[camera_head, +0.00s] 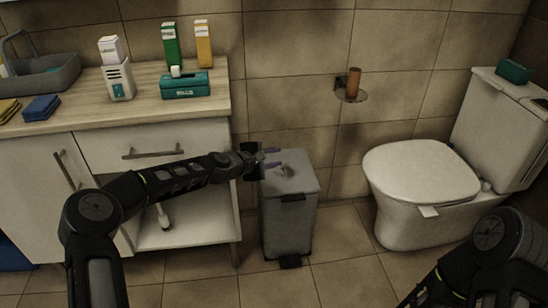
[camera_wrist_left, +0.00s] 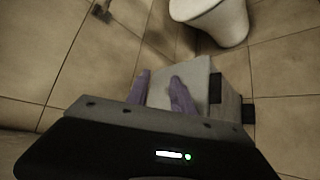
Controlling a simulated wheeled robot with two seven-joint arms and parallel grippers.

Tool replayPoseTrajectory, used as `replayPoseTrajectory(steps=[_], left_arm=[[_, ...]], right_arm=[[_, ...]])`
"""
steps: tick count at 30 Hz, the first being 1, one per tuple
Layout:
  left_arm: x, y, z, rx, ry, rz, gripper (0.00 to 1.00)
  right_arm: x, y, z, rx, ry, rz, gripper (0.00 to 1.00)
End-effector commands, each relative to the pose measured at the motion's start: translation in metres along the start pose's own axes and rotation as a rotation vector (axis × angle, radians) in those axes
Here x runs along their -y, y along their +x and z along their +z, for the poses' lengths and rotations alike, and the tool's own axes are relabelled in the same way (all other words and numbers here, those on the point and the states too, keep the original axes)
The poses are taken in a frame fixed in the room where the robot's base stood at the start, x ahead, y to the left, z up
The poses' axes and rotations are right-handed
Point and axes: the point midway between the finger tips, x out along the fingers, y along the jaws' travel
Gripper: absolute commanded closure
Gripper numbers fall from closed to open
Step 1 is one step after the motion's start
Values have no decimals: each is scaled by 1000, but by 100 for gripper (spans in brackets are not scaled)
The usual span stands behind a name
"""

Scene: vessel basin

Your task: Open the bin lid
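The grey pedal bin (camera_head: 287,228) stands on the floor between the cabinet and the toilet. Its flat lid (camera_head: 304,182) lies shut on top, and a dark pedal (camera_head: 290,262) shows at its foot. My left gripper (camera_head: 271,157) is over the left back part of the lid, with its purple fingers apart and nothing between them. In the left wrist view, the fingers (camera_wrist_left: 160,90) are spread in front of the pale lid (camera_wrist_left: 197,72). I cannot tell whether they touch it. My right arm shows at the lower right, with its gripper out of view.
The wooden counter (camera_head: 60,112) with bottles, boxes and a grey basket is at the left, above a white cabinet. The toilet (camera_head: 420,180) is at the right. A wall holder (camera_head: 352,95) is above the bin. Tiled floor is clear in front of the bin.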

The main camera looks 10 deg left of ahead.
Motion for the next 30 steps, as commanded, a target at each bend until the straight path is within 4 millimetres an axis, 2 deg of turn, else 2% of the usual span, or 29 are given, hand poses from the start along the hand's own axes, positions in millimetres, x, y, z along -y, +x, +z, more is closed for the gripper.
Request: replayPoseTrajectory(steps=[7, 11, 13, 17, 20, 22, 24, 26, 27, 30], left_arm=[[0, 0, 0, 0, 5, 0, 72], [-3, 0, -3, -15, 74, 13, 72], [12, 3, 3, -20, 165, 2, 72], [82, 5, 12, -19, 333, -91, 72], [154, -1, 30, 12, 478, -194, 72], [209, -12, 43, 46, 583, -275, 72], [264, -29, 55, 87, 680, -356, 72], [308, -49, 64, 127, 756, -426, 72], [336, -64, 70, 156, 804, -471, 72], [395, -105, 81, 224, 898, -572, 72]], right_arm=[[0, 0, 0, 0, 0, 0, 64], [0, 0, 0, 0, 0, 0, 64], [0, 0, 0, 0, 0, 0, 64], [0, 0, 0, 0, 0, 0, 64], [0, 0, 0, 0, 0, 0, 64], [0, 0, 0, 0, 0, 0, 64], [0, 0, 0, 0, 0, 0, 64], [0, 0, 0, 0, 0, 0, 64], [0, 0, 0, 0, 0, 0, 64], [0, 0, 0, 0, 0, 0, 64]])
